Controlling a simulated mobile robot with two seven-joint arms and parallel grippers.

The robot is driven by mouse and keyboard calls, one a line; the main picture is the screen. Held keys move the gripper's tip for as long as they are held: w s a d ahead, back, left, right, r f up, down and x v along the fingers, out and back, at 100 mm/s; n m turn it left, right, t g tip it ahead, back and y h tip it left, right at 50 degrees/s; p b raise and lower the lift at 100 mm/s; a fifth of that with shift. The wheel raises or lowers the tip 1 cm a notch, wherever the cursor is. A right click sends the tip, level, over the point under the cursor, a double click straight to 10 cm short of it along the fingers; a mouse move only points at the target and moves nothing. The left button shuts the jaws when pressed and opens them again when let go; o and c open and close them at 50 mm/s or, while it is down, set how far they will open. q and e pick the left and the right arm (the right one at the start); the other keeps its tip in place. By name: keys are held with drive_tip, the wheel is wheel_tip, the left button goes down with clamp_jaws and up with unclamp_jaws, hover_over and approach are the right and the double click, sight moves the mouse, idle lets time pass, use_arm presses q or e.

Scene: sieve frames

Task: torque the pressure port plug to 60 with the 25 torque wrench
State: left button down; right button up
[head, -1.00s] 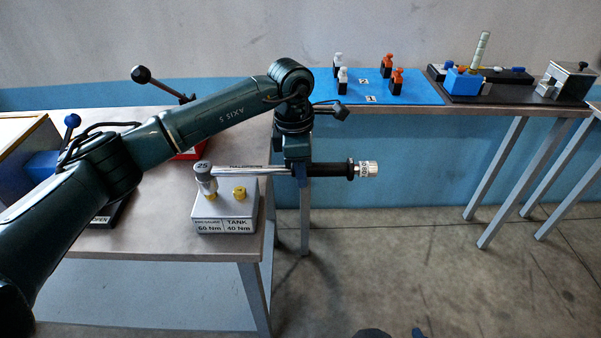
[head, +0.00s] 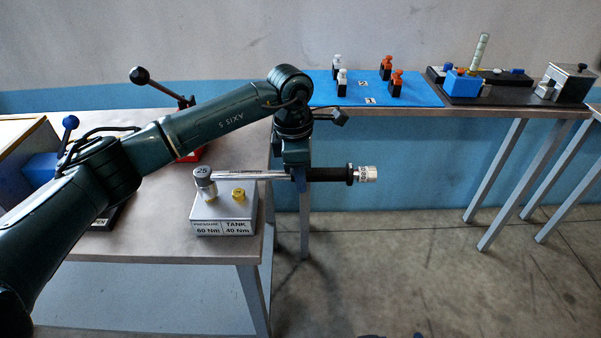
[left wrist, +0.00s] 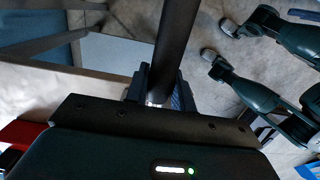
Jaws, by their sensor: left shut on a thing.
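The 25 torque wrench (head: 245,175) lies about level, its grey head marked 25 (head: 204,181) over the PRESSURE 60 Nm side of the grey block (head: 225,228). The pressure port plug is hidden under that head, so I cannot see how fully it is seated. The yellow tank plug (head: 238,194) shows beside it. My left gripper (head: 299,174) is shut on the wrench by its black handle, past the table's right edge. In the left wrist view the dark handle (left wrist: 176,45) runs up from between the fingers (left wrist: 158,92). My right gripper is not in view.
The block stands near the right edge of the metal table (head: 150,240). Behind my arm are a black-knobbed lever (head: 140,76) and a blue-knobbed lever (head: 69,123). A far bench holds a blue mat (head: 420,93) and a black board (head: 510,92). Floor right of the table is clear.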

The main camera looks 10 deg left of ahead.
use_arm(q)
drive_tip(key=shift+f+b, duration=0.4)
drive_tip(key=shift+f, duration=0.05)
idle(0.4)
drive_tip(key=c, duration=1.7)
unclamp_jaws()
clamp_jaws()
